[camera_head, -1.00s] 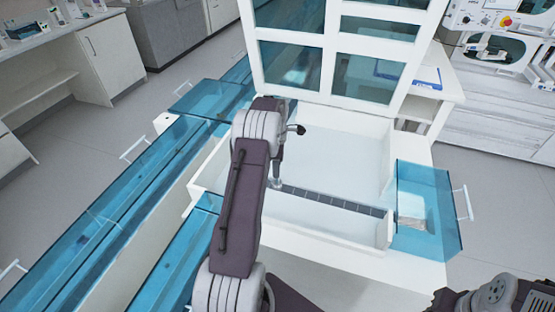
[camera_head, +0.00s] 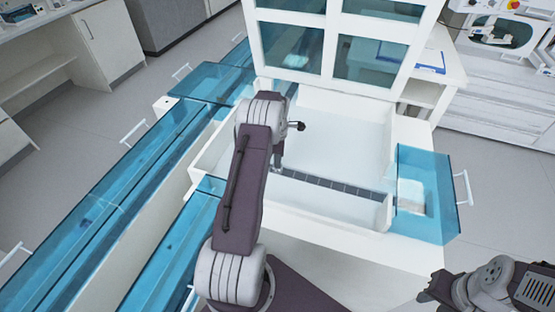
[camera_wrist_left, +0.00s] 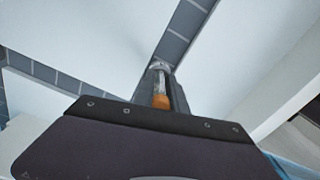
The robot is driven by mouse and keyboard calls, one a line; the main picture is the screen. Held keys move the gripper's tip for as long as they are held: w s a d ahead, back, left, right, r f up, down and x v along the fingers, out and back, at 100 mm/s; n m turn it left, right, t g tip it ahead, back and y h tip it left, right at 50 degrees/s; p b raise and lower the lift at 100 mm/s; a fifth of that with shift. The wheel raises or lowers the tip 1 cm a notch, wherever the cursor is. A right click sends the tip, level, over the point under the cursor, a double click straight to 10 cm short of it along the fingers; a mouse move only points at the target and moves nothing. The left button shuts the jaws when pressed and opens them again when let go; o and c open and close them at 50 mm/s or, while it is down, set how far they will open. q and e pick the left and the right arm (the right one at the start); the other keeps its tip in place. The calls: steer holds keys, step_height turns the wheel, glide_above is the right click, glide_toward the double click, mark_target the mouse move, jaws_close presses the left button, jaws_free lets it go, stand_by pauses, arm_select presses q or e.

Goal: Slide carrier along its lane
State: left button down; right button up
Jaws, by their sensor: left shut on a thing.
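My left gripper (camera_head: 277,166) reaches down into the white tray at the left end of the dark segmented lane (camera_head: 335,185). In the left wrist view its fingers (camera_wrist_left: 160,88) are closed around a slim carrier, a clear tube with an orange end (camera_wrist_left: 160,101). The tube sits over the dark lane strip (camera_wrist_left: 182,32) there. In the head view the carrier is hidden behind my left arm. My right gripper (camera_head: 432,287) is at the lower right, away from the tray; its jaws are too unclear to read.
The white tray (camera_head: 330,222) has raised walls around the lane. A blue transparent box (camera_head: 430,180) with a white handle is at its right. Long blue covered channels (camera_head: 125,210) run along the left. A white-framed glass panel (camera_head: 335,45) stands behind.

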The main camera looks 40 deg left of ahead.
arm_select(q)
steer(key=shift+w+d+p, duration=0.25)
steer(key=shift+w+d, duration=0.35)
steer(key=shift+d, duration=1.25)
steer(key=shift+w+d+p, duration=0.2)
steer(key=shift+w+d, duration=0.35)
steer(key=shift+d, duration=1.3)
steer(key=shift+w+d+p, duration=0.25)
steer(key=shift+w+d, duration=0.35)
steer(key=shift+d, duration=1.25)
steer(key=shift+w+d, duration=0.45)
steer(key=shift+d, duration=0.95)
steer(key=shift+w+d, duration=0.45)
steer(key=shift+d, duration=1)
steer(key=shift+w+d, duration=0.45)
steer(key=shift+d, duration=0.95)
steer(key=c, duration=1.3)
jaws_free()
steer(key=shift+o, duration=0.2)
steer(key=shift+r, duration=0.1)
step_height(320, 180, up, 9)
